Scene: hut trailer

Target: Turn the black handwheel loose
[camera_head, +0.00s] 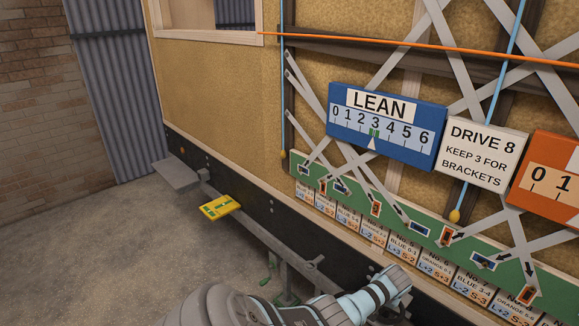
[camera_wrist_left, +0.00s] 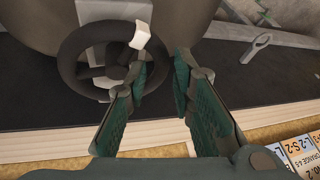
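The black handwheel (camera_wrist_left: 68,58) shows in the left wrist view at upper left, as a dark round rim around a hub. A pale block (camera_wrist_left: 140,36) shows at the upper right of its rim. My left gripper (camera_wrist_left: 161,68) is open, with two dark green fingers apart. Its left finger overlaps the right side of the rim in the picture; I cannot tell whether they touch. No object shows held between the fingers. In the head view my left arm crosses the bottom, and neither the wheel nor the gripper can be made out. My right gripper is not in view.
A black board (camera_wrist_left: 280,88) with a pale edge runs along the hut wall. In the head view, a yellow plate (camera_head: 219,207) and a blue LEAN scale (camera_head: 384,156) show; bare floor (camera_head: 90,240) is at left.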

